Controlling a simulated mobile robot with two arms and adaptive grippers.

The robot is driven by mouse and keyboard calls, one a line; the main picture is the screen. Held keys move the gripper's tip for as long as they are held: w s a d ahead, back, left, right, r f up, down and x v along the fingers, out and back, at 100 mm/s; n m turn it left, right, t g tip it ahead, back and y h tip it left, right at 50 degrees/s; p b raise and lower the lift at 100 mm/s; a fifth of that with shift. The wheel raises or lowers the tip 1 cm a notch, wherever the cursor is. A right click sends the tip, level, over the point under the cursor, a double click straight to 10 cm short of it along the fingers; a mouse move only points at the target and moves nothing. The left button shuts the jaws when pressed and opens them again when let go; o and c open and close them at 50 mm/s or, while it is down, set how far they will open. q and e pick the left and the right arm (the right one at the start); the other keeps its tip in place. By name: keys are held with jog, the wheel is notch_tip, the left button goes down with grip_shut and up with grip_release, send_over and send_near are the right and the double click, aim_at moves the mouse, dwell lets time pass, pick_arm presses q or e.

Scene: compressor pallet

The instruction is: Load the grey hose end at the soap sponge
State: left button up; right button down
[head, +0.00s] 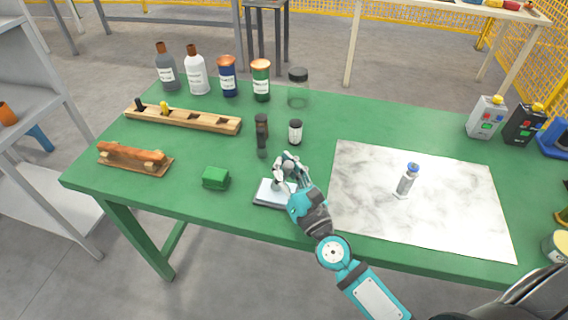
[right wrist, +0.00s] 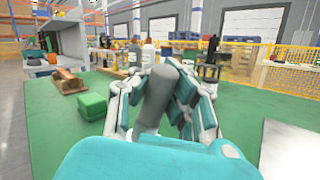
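My right gripper (head: 287,166) is over the front middle of the green table. In the right wrist view its fingers (right wrist: 165,85) close around a grey cylinder, which looks like the grey hose end (right wrist: 154,103). The cylinder stands tilted between the fingers. Directly below the gripper in the head view is a pale flat pad in a dark-edged tray, probably the soap sponge (head: 266,193). The gripper covers part of it, and I cannot tell whether the hose end touches it. My left gripper is not in view.
A green block (head: 215,178) lies left of the pad. Dark cylinders (head: 262,135) and a small dark jar (head: 295,131) stand behind. A marble sheet (head: 440,215) with a blue-capped vial (head: 407,180) is on the right. Wooden racks (head: 185,118) and bottles (head: 196,72) stand back left.

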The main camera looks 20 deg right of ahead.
jog(key=shift+f, duration=0.2)
dwell(0.6)
jog(key=shift+f+b, duration=0.55)
jog(key=shift+b, duration=0.15)
dwell(1.1)
notch_tip(320, 180, up, 7)
jog(key=p, duration=0.6)
jog(key=shift+r+p, duration=0.2)
jog(key=shift+p, duration=0.15)
jog(key=shift+s+f, duration=0.1)
dwell(0.4)
